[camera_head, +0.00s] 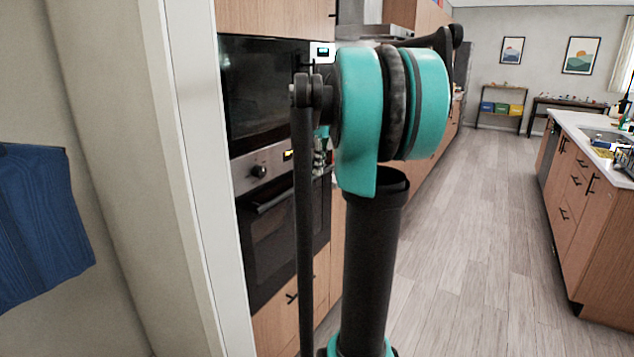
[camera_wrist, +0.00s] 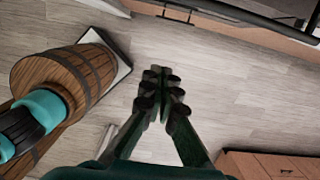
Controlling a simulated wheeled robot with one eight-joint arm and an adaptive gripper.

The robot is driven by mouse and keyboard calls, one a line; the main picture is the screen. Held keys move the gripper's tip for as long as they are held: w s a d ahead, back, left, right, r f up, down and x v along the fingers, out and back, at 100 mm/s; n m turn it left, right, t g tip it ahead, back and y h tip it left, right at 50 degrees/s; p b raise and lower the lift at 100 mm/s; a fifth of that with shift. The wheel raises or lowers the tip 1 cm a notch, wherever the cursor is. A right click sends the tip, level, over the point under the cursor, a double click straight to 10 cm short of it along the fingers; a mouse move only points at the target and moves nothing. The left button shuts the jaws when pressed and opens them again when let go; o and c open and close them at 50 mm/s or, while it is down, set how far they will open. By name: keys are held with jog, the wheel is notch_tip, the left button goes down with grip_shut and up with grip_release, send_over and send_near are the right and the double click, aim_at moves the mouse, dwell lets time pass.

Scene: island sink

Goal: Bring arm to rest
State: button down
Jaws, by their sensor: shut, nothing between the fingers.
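In the wrist view my gripper (camera_wrist: 159,72) points down over the wood floor. Its dark fingers meet at the tips and hold nothing. My teal and black arm rises up the middle of the head view in front of the built-in ovens. My gripper cannot be made out clearly in the head view.
A white door frame (camera_head: 185,170) and a blue item (camera_head: 40,220) stand at the left. Built-in ovens (camera_head: 285,215) are behind my arm. The island (camera_head: 590,215) is at the right, with clear floor (camera_head: 480,220) between. A wooden barrel (camera_wrist: 68,80) shows in the wrist view.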

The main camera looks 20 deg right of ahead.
jog(key=s+a+f+n+t, duration=0.1)
jog(key=s+a+f+n, duration=0.3)
jog(key=s+f+n, duration=0.3)
jog(key=s+a+f+n+t, duration=0.1)
jog(key=s+a+f+n, duration=0.3)
jog(key=s+f+n, duration=0.4)
jog(key=s+a+f+n+h, duration=0.1)
jog(key=s+a+f+n, duration=0.3)
jog(key=s+f+n, duration=0.4)
notch_tip(320, 180, down, 7)
jog(key=n, duration=0.5)
jog(key=shift+s+a+f+t, duration=0.15)
jog(key=shift+f+t, duration=0.05)
jog(key=shift+t, duration=0.2)
